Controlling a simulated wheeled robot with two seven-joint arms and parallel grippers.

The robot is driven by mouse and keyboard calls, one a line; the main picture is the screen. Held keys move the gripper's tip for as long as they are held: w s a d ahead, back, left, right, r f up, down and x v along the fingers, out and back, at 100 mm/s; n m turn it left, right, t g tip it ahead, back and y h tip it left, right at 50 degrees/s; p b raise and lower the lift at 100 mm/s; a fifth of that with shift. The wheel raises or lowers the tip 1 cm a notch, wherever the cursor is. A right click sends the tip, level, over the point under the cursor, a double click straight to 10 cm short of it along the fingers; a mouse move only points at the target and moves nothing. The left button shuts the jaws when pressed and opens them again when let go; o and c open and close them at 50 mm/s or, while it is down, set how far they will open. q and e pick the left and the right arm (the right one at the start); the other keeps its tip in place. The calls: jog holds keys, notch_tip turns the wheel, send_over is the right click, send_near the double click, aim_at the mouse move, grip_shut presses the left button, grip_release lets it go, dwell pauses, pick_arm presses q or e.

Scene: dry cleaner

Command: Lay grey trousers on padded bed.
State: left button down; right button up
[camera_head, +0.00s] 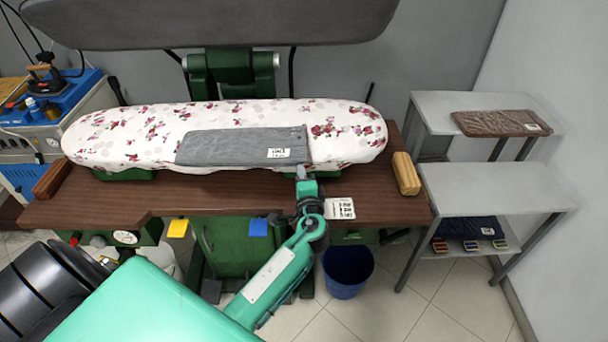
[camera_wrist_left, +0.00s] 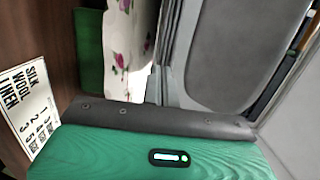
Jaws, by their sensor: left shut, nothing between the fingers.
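The grey trousers (camera_head: 225,147) lie folded on the front part of the padded bed (camera_head: 105,132), which has a white cover with pink and red flowers. A white label shows at the trousers' right end. The flowered cover also shows in the left wrist view (camera_wrist_left: 120,75). My left gripper (camera_head: 301,172) is shut and empty at the front edge of the bed, by the trousers' right front corner. In the left wrist view its fingers (camera_wrist_left: 161,84) show close together. Whether they touch the cloth I cannot tell. My right gripper is out of view.
The grey upper press head (camera_head: 210,22) hangs above the bed. A brown table (camera_head: 245,180) lies below, with a wooden block (camera_head: 406,174) and a printed card (camera_head: 340,208). A side shelf (camera_head: 475,203) at right holds brown folded cloth (camera_head: 500,123). A blue bin (camera_head: 347,272) stands below.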

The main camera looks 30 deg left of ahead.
aim_at(281, 167)
pick_arm(q)
jog(key=a, duration=0.7)
jog(key=shift+w+a+b, duration=0.25)
jog(key=shift+w+b, duration=0.1)
jog(key=shift+b, duration=0.05)
jog(key=shift+d+f, duration=0.1)
jog(key=shift+d, duration=0.05)
